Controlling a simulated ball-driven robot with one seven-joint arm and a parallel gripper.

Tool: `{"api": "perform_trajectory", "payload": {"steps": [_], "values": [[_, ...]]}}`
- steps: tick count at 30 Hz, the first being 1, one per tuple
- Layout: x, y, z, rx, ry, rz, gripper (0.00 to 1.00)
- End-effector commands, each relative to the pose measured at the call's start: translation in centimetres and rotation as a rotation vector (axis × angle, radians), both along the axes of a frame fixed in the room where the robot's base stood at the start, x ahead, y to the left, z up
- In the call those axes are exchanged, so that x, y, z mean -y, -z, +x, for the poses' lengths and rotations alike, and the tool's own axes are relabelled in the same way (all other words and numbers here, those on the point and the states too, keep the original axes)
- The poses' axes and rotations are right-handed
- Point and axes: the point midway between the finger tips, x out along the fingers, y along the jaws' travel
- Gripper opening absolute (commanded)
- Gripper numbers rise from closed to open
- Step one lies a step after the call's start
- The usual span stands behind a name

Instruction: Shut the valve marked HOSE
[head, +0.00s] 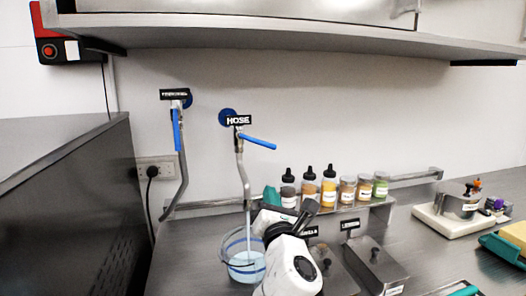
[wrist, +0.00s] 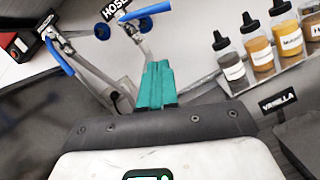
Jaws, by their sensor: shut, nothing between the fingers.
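The valve marked HOSE (head: 238,120) is on the back wall. Its blue lever (head: 257,141) points right and slightly down, across its downward pipe (head: 244,178); the lever also shows in the wrist view (wrist: 145,12). A pale line runs from the pipe into a clear tub (head: 229,244) holding pale blue liquid; I cannot tell if it is flowing water. My gripper's teal fingers (wrist: 156,83) are shut and empty, below the lever and apart from it. In the head view my gripper (head: 271,195) is right of the pipe, partly hidden by my arm.
A second valve (head: 174,94) with a lowered blue lever (head: 177,130) is to the left; its label is blurred. Bottles and jars (head: 329,187) stand on a ledge at right. Lidded containers (head: 380,262) are in front. A steel shelf (head: 300,35) hangs above; the wall between is clear.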

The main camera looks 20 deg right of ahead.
Motion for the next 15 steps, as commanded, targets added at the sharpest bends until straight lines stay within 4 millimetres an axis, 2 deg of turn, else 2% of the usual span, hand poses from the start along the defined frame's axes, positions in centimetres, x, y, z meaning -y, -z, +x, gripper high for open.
{"api": "perform_trajectory", "payload": {"steps": [7, 15], "values": [[0.0, -0.5, 1.1, 0.004, -0.001, -0.014, 0.00], [0.4, -1.5, 5.4, 0.004, 0.000, -0.013, 0.00]]}}
